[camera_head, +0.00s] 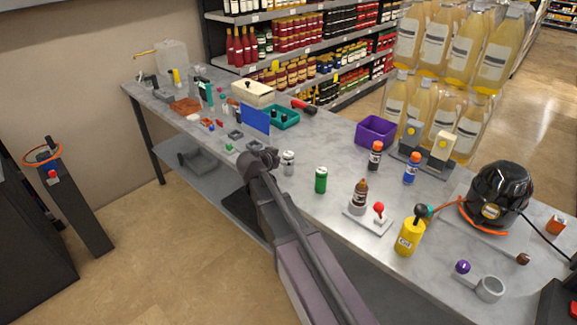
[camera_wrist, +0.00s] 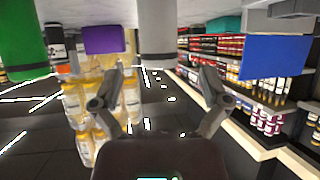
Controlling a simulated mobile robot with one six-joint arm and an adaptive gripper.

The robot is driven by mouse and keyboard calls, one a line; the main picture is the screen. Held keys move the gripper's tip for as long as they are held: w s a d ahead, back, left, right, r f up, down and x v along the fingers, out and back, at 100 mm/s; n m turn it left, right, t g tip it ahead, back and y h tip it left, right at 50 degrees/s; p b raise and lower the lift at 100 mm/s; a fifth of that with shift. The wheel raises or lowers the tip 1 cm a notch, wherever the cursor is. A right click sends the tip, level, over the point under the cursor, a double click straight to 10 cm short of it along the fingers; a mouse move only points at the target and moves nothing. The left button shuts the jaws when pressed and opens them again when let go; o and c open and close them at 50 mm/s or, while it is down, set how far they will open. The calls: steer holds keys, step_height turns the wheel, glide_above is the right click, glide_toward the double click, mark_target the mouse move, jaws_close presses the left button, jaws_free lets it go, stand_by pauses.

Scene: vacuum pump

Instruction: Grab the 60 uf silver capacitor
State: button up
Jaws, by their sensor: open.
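A small silver cylinder, the capacitor (camera_head: 288,163), stands upright on the grey table top near its front edge; any marking on it is too small to read. My gripper (camera_head: 262,158) is just left of it in the head view, apart from the cylinder as far as I can tell. The wrist view is upside down: the silver capacitor (camera_wrist: 157,35) hangs from the top, lined up between the two spread fingers of my gripper (camera_wrist: 160,75). The fingers are open and empty.
A blue panel (camera_head: 255,119) and a teal tray (camera_head: 281,117) are behind. A purple bin (camera_head: 376,131) stands at the back edge. Small parts crowd the table's left.

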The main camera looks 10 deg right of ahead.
mark_target(285, 159)
steer(key=shift+b+x, duration=1.25)
steer(key=shift+x, duration=0.9)
steer(key=shift+w+d+f, duration=0.15)
steer(key=shift+d+f, duration=0.15)
steer(key=shift+f, duration=0.05)
steer(key=c, duration=1.3)
